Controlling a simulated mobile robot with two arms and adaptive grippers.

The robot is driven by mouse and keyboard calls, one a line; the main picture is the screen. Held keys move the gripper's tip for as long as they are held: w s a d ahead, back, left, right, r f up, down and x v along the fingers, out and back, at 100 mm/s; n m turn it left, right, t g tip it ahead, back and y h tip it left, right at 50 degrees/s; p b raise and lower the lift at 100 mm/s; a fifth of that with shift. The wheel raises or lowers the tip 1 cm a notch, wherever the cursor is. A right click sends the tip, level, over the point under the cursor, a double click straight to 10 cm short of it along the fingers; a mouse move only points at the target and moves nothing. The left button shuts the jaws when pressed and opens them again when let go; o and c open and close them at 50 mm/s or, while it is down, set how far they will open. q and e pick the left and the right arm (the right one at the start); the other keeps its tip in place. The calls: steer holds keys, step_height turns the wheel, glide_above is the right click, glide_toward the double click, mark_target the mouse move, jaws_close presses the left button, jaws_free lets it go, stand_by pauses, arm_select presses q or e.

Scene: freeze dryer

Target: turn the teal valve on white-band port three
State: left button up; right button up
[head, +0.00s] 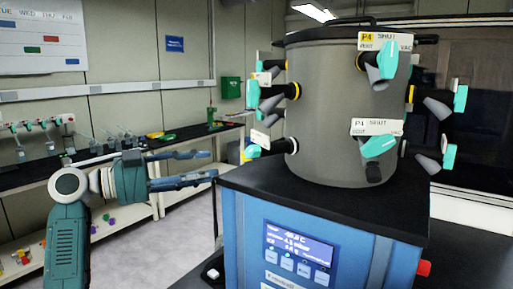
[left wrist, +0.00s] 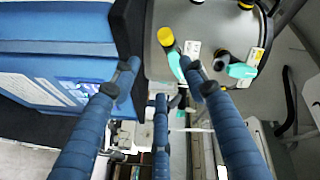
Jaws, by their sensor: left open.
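The grey drum (head: 332,110) carries several ports with teal valves, some with yellow bands and some with dark or white ones. An upper front teal valve (head: 388,60) has a yellow P4 tag; a lower front teal valve (head: 378,146) has a white tag. More teal valves show at the drum's left, including a low one (head: 252,152). I cannot tell which is white-band port three. My left gripper (head: 214,165) is open and empty, left of the drum and apart from it.
The drum stands on a blue cabinet (head: 255,240) with a black top and a lit display (head: 298,245). A long bench (head: 165,142) with small equipment runs along the left wall. Open floor (head: 180,235) lies between bench and cabinet.

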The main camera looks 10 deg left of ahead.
arm_select(q)
step_height(320, 180, up, 2)
steer(key=m, duration=0.1)
steer(key=p, duration=0.3)
glide_toward(249, 155)
steer(key=x, duration=0.3)
steer(key=shift+g+h, duration=0.3)
steer(key=shift+h, duration=0.1)
steer(key=p+x, duration=0.2)
steer(key=x, duration=0.3)
steer(key=shift+w+a+r+p, duration=0.1)
steer(key=shift+w+p, duration=0.2)
steer(key=shift+p, duration=0.05)
steer(key=shift+w+d+m, duration=0.2)
steer(key=shift+d+m, duration=0.1)
steer(key=shift+d, duration=0.1)
jaws_close()
